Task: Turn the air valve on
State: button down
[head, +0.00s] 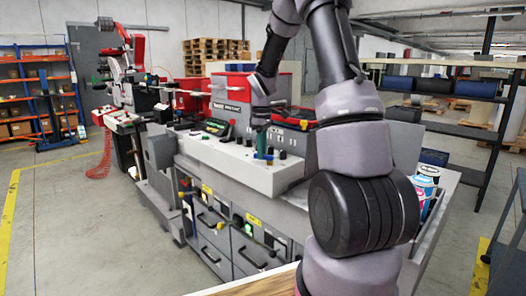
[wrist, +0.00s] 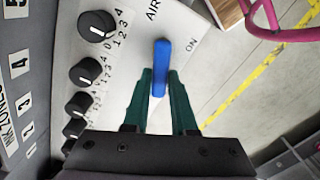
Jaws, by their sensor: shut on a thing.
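The air valve's blue lever (wrist: 161,68) stands out from the light panel in the wrist view. The word AIR is printed above it and ON to its right. The lever runs nearly straight up the picture, not toward the ON mark. My gripper (wrist: 160,86) has its green fingers on either side of the lever and is shut on it. In the head view, my gripper (head: 263,150) reaches down to the top panel of the rewinder (head: 240,170); the lever cannot be made out there.
Several black knobs (wrist: 84,72) with number scales line the panel left of the valve. A pink tube (wrist: 285,30) shows at the top right. Cans (head: 426,180) stand right of my arm. Shelves (head: 455,95) stand behind. Open floor lies at the left.

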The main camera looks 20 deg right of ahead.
jog(key=n, duration=0.3)
jog(key=s+n, duration=0.1)
jog(key=shift+a, duration=0.35)
jog(key=shift+s+a+n, duration=0.1)
jog(key=shift+s+n, duration=0.05)
jog(key=shift+n, duration=0.7)
jog(key=shift+s+n, duration=0.15)
jog(key=shift+n, duration=0.7)
jog(key=c, duration=0.7)
grip_release()
jog(key=shift+r, duration=0.15)
notch_tip(320, 180, up, 10)
jog(key=shift+r, duration=0.25)
